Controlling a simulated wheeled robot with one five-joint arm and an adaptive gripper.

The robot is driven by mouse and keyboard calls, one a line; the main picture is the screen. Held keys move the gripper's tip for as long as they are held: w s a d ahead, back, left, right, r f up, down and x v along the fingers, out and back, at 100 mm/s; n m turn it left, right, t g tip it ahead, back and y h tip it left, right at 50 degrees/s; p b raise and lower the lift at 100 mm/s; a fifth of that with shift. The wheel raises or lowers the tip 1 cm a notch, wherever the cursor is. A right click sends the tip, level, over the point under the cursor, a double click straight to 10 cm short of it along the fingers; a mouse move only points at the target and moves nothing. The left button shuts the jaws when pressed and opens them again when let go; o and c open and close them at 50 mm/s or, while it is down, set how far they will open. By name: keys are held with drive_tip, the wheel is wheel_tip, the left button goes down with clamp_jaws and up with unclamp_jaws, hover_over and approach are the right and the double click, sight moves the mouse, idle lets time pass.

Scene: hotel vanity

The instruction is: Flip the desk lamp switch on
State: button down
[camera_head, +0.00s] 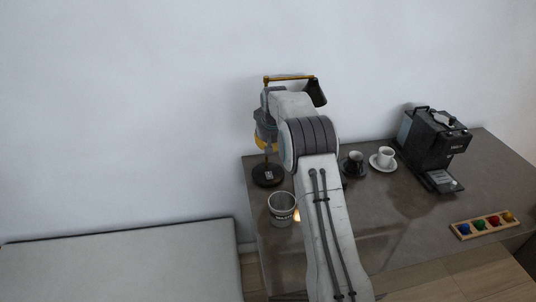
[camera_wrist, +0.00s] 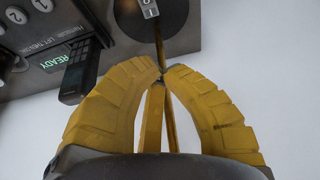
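The desk lamp stands at the back left of the desk, with a round black base (camera_head: 267,176), a thin pole, a brass top arm (camera_head: 290,78) and a black shade (camera_head: 317,92). In the wrist view the dark lamp base (camera_wrist: 178,18) is at the top edge, with a light switch plate (camera_wrist: 150,9) marked 0 and 1. My gripper (camera_wrist: 162,71) has yellow fingers whose tips meet just short of the base, at the lamp pole (camera_wrist: 159,45). I cannot tell whether they touch the pole. In the head view my arm hides much of the gripper.
A phone keypad (camera_wrist: 27,22) and black handset (camera_wrist: 78,72) lie left in the wrist view. A grey bin (camera_head: 282,210), dark cup (camera_head: 354,162), white cup (camera_head: 386,155), coffee machine (camera_head: 434,145) and capsule tray (camera_head: 483,226) stand on the desk (camera_head: 385,245). The wall is close behind the lamp.

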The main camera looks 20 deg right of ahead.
drive_tip(key=shift+s+r, duration=0.15)
drive_tip(key=shift+r, duration=1.05)
drive_tip(key=shift+r, duration=0.1)
